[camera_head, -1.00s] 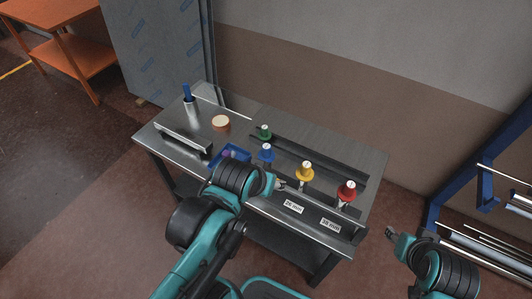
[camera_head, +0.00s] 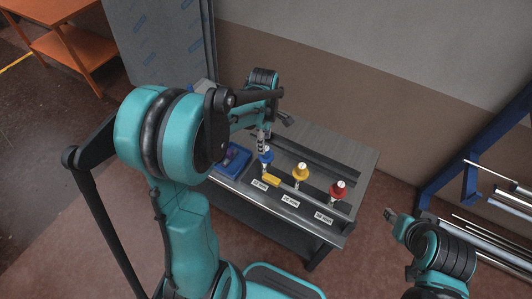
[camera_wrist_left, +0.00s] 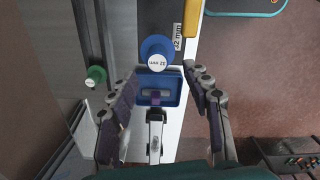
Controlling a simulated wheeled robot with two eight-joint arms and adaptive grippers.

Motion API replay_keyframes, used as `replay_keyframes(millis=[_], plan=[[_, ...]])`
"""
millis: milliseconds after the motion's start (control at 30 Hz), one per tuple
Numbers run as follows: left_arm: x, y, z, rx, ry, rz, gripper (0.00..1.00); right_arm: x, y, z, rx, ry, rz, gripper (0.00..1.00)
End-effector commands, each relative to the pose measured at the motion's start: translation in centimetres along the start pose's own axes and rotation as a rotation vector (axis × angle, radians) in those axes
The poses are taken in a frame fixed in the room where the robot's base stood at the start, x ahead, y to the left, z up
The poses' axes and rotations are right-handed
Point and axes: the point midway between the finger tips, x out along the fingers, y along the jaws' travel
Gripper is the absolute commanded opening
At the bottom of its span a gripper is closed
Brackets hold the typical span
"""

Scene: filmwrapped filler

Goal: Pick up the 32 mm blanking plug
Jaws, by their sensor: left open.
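The blue plug (camera_head: 266,156) stands upright on the bench (camera_head: 345,160), and a label reading 32 mm lies beside it in the left wrist view, where its round top (camera_wrist_left: 157,54) faces me. My left gripper (camera_head: 262,143) is above and behind the blue plug. In the left wrist view, its fingers (camera_wrist_left: 160,78) are spread and empty, with the blue plug ahead between and just beyond the tips. My right gripper (camera_head: 391,214) is off to the right, away from the bench, too small to tell whether open.
A yellow plug (camera_head: 301,172) and a red plug (camera_head: 338,189) stand to the right. A green plug (camera_wrist_left: 96,75) shows in the left wrist view. A blue bin (camera_head: 237,157) is close by. A yellow block (camera_head: 271,180) lies at the front. A blue rack (camera_head: 470,185) stands right.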

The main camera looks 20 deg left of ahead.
Motion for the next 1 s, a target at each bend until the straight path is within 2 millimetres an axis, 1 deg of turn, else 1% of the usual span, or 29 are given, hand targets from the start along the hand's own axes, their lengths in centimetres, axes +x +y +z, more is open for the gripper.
replay_keyframes(millis=[33,233,400,500,733,767,800,867,900,933,1000], plan=[[0.9,0.0,0.0,0.001,0.000,0.000,0.49,0.4,0.0,0.3,0.000,0.000,0.000,0.40],[2.7,0.1,0.1,0.003,0.000,0.001,0.49,0.9,0.0,0.7,0.000,0.000,0.000,0.40],[5.5,0.3,0.3,0.004,0.000,0.002,0.49,1.9,0.0,1.4,0.000,0.000,0.000,0.40],[6.6,0.2,0.3,0.004,0.000,0.002,0.49,2.2,0.0,1.6,0.000,0.000,0.000,0.40],[6.7,0.2,0.3,0.005,0.000,0.002,0.49,2.1,0.0,1.5,0.000,0.000,0.000,0.40],[6.7,0.2,0.3,0.005,0.000,0.002,0.44,2.1,0.0,1.5,0.000,0.000,0.000,0.40],[6.7,0.2,0.3,0.005,0.000,0.002,0.33,2.1,0.0,1.5,0.000,0.000,0.000,0.40],[6.7,0.2,0.3,0.005,0.000,0.002,0.17,2.1,0.0,1.5,0.000,0.000,0.000,0.40],[6.7,0.2,0.3,0.005,0.000,0.002,0.07,2.1,0.0,1.5,0.000,0.000,0.000,0.40],[6.7,0.2,0.3,0.005,0.000,0.002,0.00,2.1,0.0,1.5,0.000,0.000,0.000,0.40],[6.7,0.2,0.3,0.005,0.000,0.002,0.00,2.1,0.0,1.5,0.000,0.000,0.000,0.40]])
